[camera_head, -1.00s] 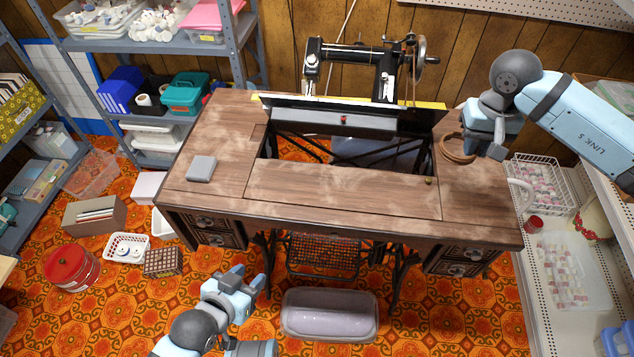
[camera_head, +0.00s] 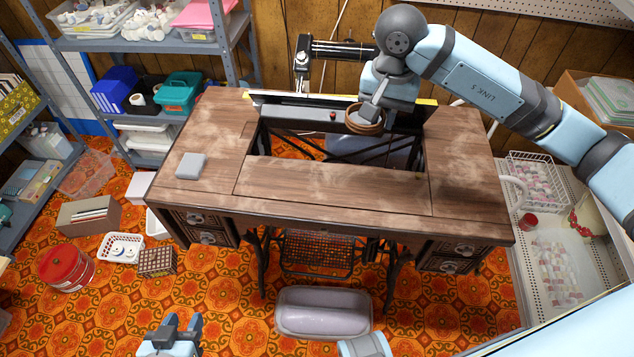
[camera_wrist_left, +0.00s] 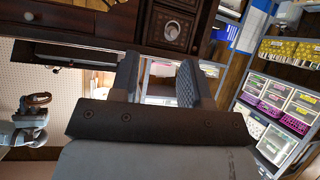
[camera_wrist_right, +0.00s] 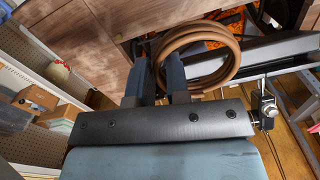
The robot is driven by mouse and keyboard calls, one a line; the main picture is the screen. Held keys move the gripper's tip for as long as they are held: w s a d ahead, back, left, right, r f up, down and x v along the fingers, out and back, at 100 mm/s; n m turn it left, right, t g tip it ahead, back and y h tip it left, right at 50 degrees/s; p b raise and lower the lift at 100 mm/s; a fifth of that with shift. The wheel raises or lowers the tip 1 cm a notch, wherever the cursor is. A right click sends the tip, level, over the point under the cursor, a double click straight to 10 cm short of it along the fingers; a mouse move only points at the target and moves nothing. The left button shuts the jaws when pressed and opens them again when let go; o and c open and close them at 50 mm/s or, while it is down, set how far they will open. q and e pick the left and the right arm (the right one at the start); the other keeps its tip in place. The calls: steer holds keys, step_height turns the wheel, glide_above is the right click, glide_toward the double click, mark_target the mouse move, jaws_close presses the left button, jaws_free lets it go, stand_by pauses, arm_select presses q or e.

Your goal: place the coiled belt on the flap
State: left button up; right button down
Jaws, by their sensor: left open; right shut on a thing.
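The coiled belt (camera_head: 366,127) is a small brown ring of several turns. My right gripper (camera_head: 370,112) is shut on one side of it and holds it near the tipped-back machine bed, at the back of the table opening. In the right wrist view the coil (camera_wrist_right: 236,62) sticks out to the right of the fingers (camera_wrist_right: 160,78). The wooden flap (camera_head: 330,184) appears to be the seamed panel in front of the opening; its top looks bare. My left gripper (camera_head: 182,324) is open and empty, low in front of the table; its fingers (camera_wrist_left: 163,82) show apart in the left wrist view.
A grey box (camera_head: 191,166) lies on the table's left side. The black bed (camera_head: 300,114) with a red knob stands tilted behind the open hole. The table's right side (camera_head: 460,180) is clear. A lidded lilac bin (camera_head: 323,311) stands on the floor in front.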

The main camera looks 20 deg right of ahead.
mark_target(371, 190)
steer(key=shift+s+d+m, duration=0.15)
steer(key=shift+s+m, duration=0.15)
steer(key=shift+s, duration=0.1)
step_height(371, 190, down, 19)
steer(key=shift+b, duration=1.15)
steer(key=shift+f, duration=0.45)
steer(key=c, duration=1.1)
jaws_free()
arm_select(q)
steer(key=shift+w+d+t, duration=0.15)
steer(key=shift+d+t, duration=0.05)
steer(key=shift+t, duration=0.1)
